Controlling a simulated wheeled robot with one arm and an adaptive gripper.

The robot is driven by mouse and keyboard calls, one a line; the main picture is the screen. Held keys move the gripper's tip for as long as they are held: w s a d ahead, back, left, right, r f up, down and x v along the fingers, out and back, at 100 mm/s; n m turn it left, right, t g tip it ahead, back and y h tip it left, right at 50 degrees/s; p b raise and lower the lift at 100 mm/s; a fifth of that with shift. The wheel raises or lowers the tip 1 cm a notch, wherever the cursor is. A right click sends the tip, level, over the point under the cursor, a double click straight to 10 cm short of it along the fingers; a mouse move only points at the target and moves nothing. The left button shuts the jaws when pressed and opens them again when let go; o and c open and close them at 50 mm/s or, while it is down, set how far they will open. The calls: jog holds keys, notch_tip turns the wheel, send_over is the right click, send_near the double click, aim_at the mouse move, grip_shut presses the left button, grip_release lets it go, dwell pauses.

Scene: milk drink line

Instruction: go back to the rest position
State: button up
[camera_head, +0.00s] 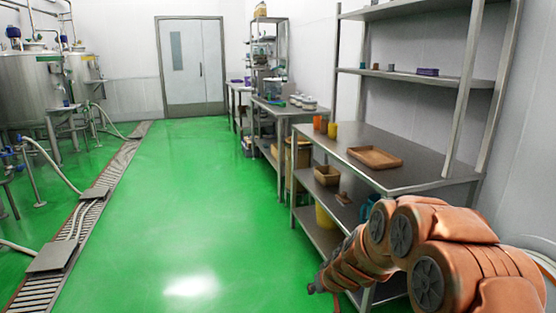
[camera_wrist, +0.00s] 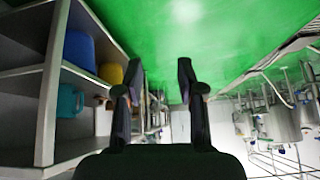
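My gripper (camera_wrist: 158,72) shows in the wrist view with its two dark fingers apart and nothing between them. The wrist view is turned over, with the green floor at the top. My orange arm fills the lower right of the head view, in front of the steel shelf table (camera_head: 420,171). The gripper's fingers cannot be made out there. In the wrist view the shelf unit (camera_wrist: 47,95) stands to the left of the fingers, apart from them.
Steel tanks (camera_head: 30,90) and a floor drain (camera_head: 92,192) are at left. The green floor (camera_head: 190,200) between is clear.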

jog(key=s+a+r+g+y+p, duration=0.15)
jog(key=s+r+p, duration=0.35)
jog(key=s+r, duration=0.6)
jog(key=s+d+r+g+h+p, duration=0.1)
jog(key=s+r+p, duration=0.3)
jog(key=s, duration=0.7)
jog(key=s+d+r+m+g+h+p, duration=0.1)
jog(key=s+d+r+g+p, duration=0.2)
jog(key=s+r, duration=0.6)
jog(key=s+d+r+m+g+h+p, duration=0.1)
jog(key=s+d+r+g+p, duration=0.2)
jog(key=s, duration=1)
notch_tip(320, 180, up, 4)
jog(key=p, duration=0.2)
jog(key=shift+s+d+r+p, duration=0.15)
jog(key=shift+s+d+p, duration=0.05)
jog(key=shift+d+p, duration=0.15)
